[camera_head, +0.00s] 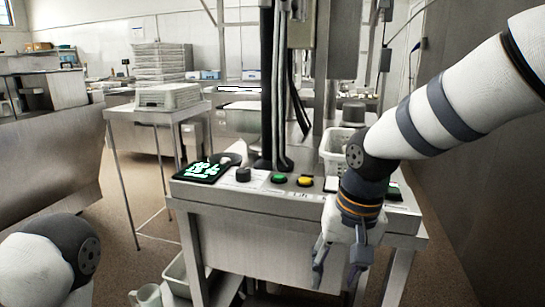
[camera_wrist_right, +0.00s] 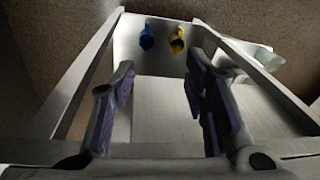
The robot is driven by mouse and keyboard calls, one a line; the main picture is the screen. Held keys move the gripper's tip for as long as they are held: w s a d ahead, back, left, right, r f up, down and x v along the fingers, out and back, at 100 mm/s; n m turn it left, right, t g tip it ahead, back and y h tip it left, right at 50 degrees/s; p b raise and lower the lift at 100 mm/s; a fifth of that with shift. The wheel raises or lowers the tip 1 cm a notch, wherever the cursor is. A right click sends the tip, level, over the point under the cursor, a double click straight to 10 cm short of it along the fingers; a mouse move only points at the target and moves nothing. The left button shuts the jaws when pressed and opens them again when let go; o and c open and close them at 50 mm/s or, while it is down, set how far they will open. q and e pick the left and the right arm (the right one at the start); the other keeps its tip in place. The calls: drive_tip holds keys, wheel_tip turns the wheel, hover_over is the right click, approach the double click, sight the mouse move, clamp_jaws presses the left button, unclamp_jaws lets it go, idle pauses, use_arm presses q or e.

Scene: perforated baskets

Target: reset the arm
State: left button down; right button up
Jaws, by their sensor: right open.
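My right arm (camera_head: 430,115) comes in from the upper right in the head view and hangs down in front of the metal workstation. Its gripper (camera_head: 338,270) points downward, open and empty, in front of the workstation's front face. In the right wrist view the two purple-padded fingers of the right gripper (camera_wrist_right: 165,110) stand wide apart with nothing between them. Part of my left arm (camera_head: 45,262) shows at the lower left of the head view. The left gripper is out of view.
The workstation top (camera_head: 262,187) carries a dark display (camera_head: 203,170), a green button (camera_head: 279,178), a yellow button (camera_head: 305,180) and a white perforated basket (camera_head: 340,145). A small table (camera_head: 150,112) stands behind left.

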drive_tip(key=s+d+f+g+y, duration=0.1)
drive_tip(key=s+d+f, duration=0.1)
drive_tip(key=s+f, duration=0.75)
drive_tip(key=s+d+f+g, duration=0.1)
drive_tip(key=s+f, duration=0.5)
drive_tip(key=f, duration=0.6)
drive_tip(key=s+d+f+h, duration=0.1)
drive_tip(key=s+d+f, duration=0.2)
drive_tip(key=s, duration=0.6)
drive_tip(key=s+d+f+n+h, duration=0.1)
drive_tip(key=s+d+f, duration=0.2)
drive_tip(key=s, duration=0.7)
drive_tip(key=shift+d+g, duration=0.3)
drive_tip(key=shift+d, duration=0.95)
